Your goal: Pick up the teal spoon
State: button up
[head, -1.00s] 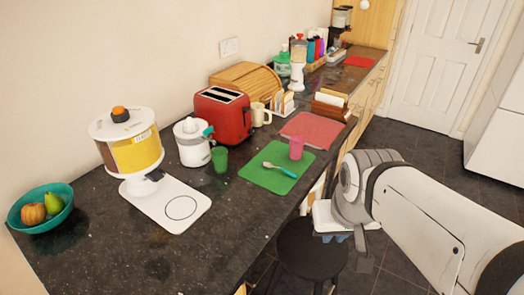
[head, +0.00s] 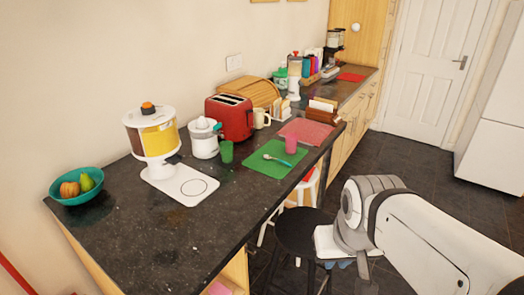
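The teal spoon (head: 281,161) lies on the green mat (head: 258,166) on the dark counter. Its teal handle points to the right and its pale bowl end points left. A pink cup (head: 291,143) stands at the right of the mat, close to the spoon. My gripper (head: 366,283) hangs at the lower right, out past the counter's front edge and well away from the spoon. Its fingers are too hidden and small to show whether they are open or shut.
A green cup (head: 227,152), white juicer (head: 204,138), red toaster (head: 230,117) and cereal dispenser (head: 153,135) stand left of and behind the mat. A red mat (head: 306,131) lies beyond it. A black stool (head: 302,231) stands before the counter. Floor on the right is clear.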

aim_at(267, 156)
jog(key=z, duration=0.15)
jog(key=i, duration=0.9)
jog(key=u, duration=0.05)
